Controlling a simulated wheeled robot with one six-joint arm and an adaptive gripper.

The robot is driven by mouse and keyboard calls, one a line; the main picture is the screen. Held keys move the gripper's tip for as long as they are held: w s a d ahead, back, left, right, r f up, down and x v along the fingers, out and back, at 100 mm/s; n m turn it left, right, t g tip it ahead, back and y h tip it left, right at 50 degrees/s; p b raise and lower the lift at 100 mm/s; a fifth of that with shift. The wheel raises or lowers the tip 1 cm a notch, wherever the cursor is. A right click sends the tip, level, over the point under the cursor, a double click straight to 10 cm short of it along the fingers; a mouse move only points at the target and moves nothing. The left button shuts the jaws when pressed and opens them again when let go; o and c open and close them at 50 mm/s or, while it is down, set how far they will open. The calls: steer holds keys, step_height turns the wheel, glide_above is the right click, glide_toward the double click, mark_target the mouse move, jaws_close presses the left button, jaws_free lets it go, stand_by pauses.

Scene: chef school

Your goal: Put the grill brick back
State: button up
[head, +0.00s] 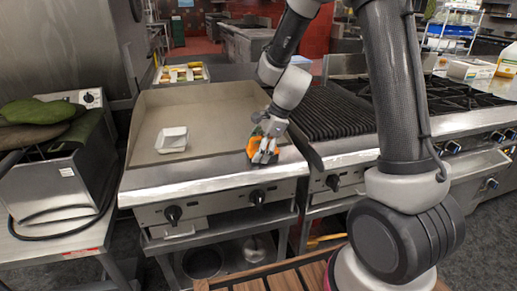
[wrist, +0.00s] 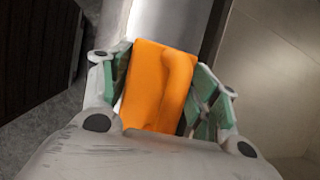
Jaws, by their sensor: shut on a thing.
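My gripper (head: 264,147) is at the front right corner of the flat griddle (head: 215,108). It is shut on an orange block (head: 250,147), which I take to be the grill brick. In the wrist view the orange block (wrist: 152,85) sits between the two green-padded fingers, with a raised ridge along its right side. The head view does not clearly show whether the block touches the griddle. Its lower end is partly hidden by my gripper.
A small white tray (head: 172,139) stands on the griddle's left part. A ridged chargrill (head: 332,112) and burner range (head: 460,97) lie to the right. A steel appliance (head: 50,185) with green pads stands at left. The griddle's middle is clear.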

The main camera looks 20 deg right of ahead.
steer(key=shift+f, duration=0.1)
steer(key=o, duration=1.1)
steer(key=v, duration=1.2)
steer(key=s+d+r+n+h, duration=0.1)
steer(key=s+d+r+n, duration=0.2)
steer(key=s+n, duration=0.3)
steer(key=s+d+r+n+t+h, duration=0.1)
steer(key=s+d+n, duration=0.3)
steer(key=s, duration=0.6)
steer(key=s+d+r+n+t+h, duration=0.1)
steer(key=s+d+r+n+h, duration=0.1)
steer(key=s+d+r+n, duration=0.2)
steer(key=shift+s+d+r+n, duration=0.1)
steer(key=shift+s+n, duration=0.55)
steer(key=shift+s, duration=0.1)
steer(key=shift+s+d+r+n, duration=0.1)
steer(key=shift+s+d+n, duration=0.05)
steer(key=shift+s+n, duration=0.55)
steer(key=shift+s+d+r+n, duration=0.1)
steer(key=shift+s+n, duration=0.45)
steer(key=shift+s, duration=0.25)
